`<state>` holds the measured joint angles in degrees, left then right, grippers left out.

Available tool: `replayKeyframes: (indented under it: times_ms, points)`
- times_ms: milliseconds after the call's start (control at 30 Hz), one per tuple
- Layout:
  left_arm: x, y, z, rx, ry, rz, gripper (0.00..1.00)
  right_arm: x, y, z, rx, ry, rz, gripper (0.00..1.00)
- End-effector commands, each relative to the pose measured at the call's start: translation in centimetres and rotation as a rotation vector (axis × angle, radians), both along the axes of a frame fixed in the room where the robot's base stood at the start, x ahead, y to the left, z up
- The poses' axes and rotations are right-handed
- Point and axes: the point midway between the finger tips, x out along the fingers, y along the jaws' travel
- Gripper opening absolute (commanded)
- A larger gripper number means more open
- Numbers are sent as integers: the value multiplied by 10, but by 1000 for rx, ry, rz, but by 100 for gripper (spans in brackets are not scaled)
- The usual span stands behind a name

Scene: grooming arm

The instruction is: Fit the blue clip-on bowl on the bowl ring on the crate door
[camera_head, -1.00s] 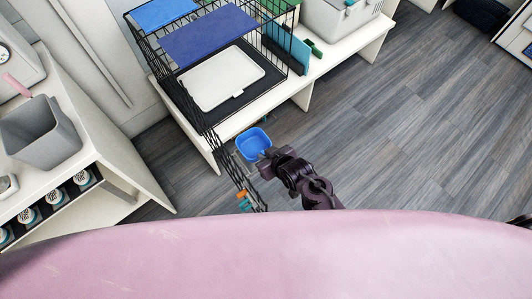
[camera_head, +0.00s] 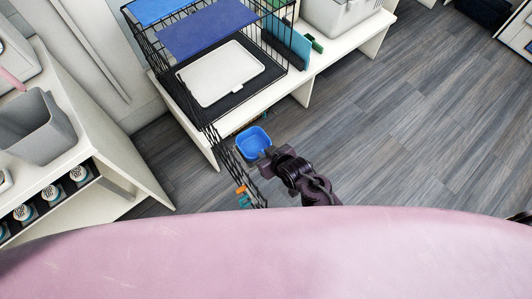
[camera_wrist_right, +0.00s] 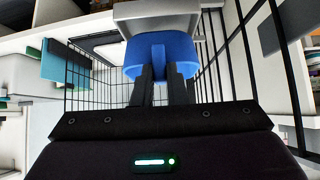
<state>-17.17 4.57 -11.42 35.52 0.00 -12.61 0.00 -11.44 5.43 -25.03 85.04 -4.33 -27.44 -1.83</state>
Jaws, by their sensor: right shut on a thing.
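The blue clip-on bowl (camera_head: 253,141) is beside the open crate door (camera_head: 229,158) in the head view. My right gripper (camera_head: 264,158) is at the bowl's near right side. In the right wrist view my right gripper (camera_wrist_right: 163,88) is shut on the blue bowl (camera_wrist_right: 160,52), its two dark fingers gripping a tab on its side. The crate (camera_head: 180,75) stands on a white bench with its wire door swung out toward me. The bowl ring cannot be made out; it may be hidden by the bowl. My left gripper is out of view.
A white bench (camera_head: 216,137) carries the crate, a teal panel (camera_head: 287,48) and a grey box. A grey bin (camera_head: 38,128) stands on a white shelf unit at the left. An orange and teal item (camera_head: 242,194) is at the door's near end.

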Motion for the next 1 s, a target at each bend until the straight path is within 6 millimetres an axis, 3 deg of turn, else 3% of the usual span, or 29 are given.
replayKeyframes:
  times_ms: [1000]
  points:
    - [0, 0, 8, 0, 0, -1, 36, 0, 0, 0, 1, -1, 0, 0]
